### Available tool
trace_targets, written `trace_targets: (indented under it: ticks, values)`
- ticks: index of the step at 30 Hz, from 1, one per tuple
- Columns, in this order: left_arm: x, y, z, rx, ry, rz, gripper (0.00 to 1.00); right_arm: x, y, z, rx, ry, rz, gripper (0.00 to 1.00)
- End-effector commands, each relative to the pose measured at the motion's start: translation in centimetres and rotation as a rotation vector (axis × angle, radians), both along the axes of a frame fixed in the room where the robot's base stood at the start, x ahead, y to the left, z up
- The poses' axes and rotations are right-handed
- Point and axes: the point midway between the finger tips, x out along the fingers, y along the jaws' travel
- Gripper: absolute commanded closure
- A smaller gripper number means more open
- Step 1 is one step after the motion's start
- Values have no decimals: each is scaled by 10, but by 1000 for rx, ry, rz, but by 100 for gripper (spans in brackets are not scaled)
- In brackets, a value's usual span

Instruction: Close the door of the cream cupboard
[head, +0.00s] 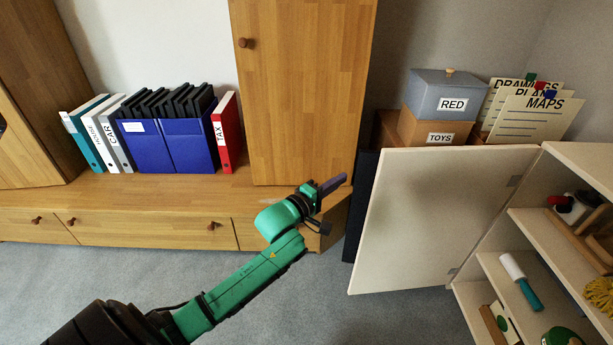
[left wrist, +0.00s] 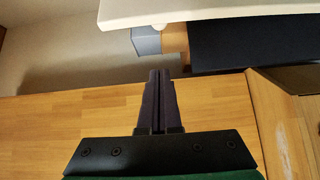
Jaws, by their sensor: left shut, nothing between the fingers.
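The cream cupboard (head: 592,158) stands at the right of the head view with its shelves showing. Its door (head: 432,217) stands wide open, swung out to the left from hinges on the cupboard's near left edge. In the left wrist view the pale edge at the top (left wrist: 200,10) looks like this door. My left gripper (head: 334,184) is shut and empty, just left of the door's outer edge; I see no clear contact. Its dark fingers (left wrist: 158,100) are together in the left wrist view. My right gripper is not in view.
A wooden cabinet (head: 305,90) and low drawers (head: 150,228) stand behind my left arm. Binders (head: 170,145) sit on the ledge. Boxes (head: 446,95) and paper signs (head: 532,115) stand behind the door. A teal-handled tool (head: 522,283) lies on a cupboard shelf. Carpet (head: 370,315) is clear in front.

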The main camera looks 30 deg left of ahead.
Motion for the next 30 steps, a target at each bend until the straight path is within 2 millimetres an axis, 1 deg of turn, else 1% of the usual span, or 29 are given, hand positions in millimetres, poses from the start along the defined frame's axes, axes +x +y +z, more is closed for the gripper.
trace_targets:
  ticks: [2, 5, 8, 12, 19, 20, 21, 24, 30]
  values:
    - [2, -5, 8, -30, -14, -11, 100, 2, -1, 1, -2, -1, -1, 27]
    - [12, -6, 9, -33, -14, -9, 100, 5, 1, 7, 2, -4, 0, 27]
    - [29, -10, 9, -31, -15, -8, 100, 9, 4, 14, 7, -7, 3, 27]
    - [57, -17, 8, -30, -14, -8, 100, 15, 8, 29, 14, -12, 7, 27]
    - [97, -28, 8, -29, -13, -8, 100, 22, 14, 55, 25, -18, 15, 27]
    - [97, -31, 8, -30, -11, -10, 100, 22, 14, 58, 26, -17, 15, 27]
    - [89, -36, 7, -29, -10, -12, 100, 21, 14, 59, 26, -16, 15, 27]
    - [77, -44, 8, -30, -10, -10, 100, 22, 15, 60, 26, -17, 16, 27]
    - [65, -52, 9, -29, -9, -8, 100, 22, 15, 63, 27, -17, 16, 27]
